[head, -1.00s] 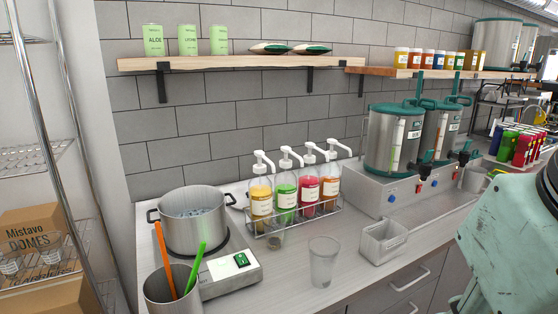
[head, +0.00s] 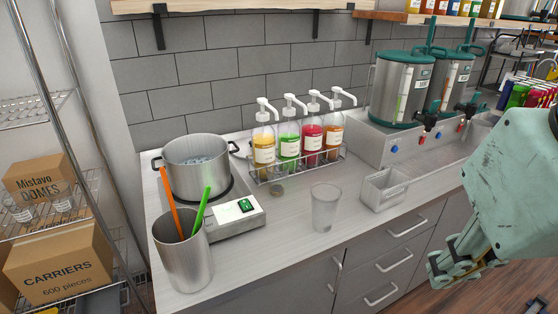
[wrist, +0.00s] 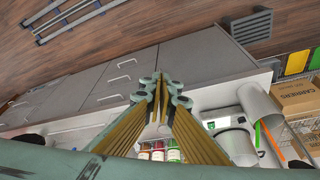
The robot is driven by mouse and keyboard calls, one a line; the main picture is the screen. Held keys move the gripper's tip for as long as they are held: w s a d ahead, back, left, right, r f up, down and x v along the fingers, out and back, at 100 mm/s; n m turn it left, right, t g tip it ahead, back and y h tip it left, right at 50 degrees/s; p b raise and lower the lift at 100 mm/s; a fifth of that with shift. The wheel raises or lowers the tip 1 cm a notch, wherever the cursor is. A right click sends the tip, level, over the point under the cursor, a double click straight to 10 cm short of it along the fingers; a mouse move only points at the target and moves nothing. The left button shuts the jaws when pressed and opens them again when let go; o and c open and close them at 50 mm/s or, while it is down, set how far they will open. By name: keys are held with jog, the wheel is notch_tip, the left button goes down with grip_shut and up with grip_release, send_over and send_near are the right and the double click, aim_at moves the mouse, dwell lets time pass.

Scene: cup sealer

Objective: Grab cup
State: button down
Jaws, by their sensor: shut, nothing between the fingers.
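A clear, empty-looking plastic cup (head: 325,207) stands upright on the counter near its front edge, left of a small metal bin. My gripper (head: 447,268) is at the lower right of the head view, out in front of the drawers and well to the right of the cup, apart from it. In the wrist view my gripper (wrist: 158,82) has its fingers brought together at the tips with nothing held. I cannot make out the cup clearly in the wrist view, where the fingers cover the middle.
A metal bin (head: 384,189) stands right of the cup. Syrup pump bottles in a wire rack (head: 300,166) stand behind it. A pot (head: 196,165) on a hot plate and a metal holder with two coloured sticks (head: 183,262) are to the left. The counter around the cup is mostly clear.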

jog(key=c, duration=1.4)
grip_release()
jog(key=shift+w, duration=0.1)
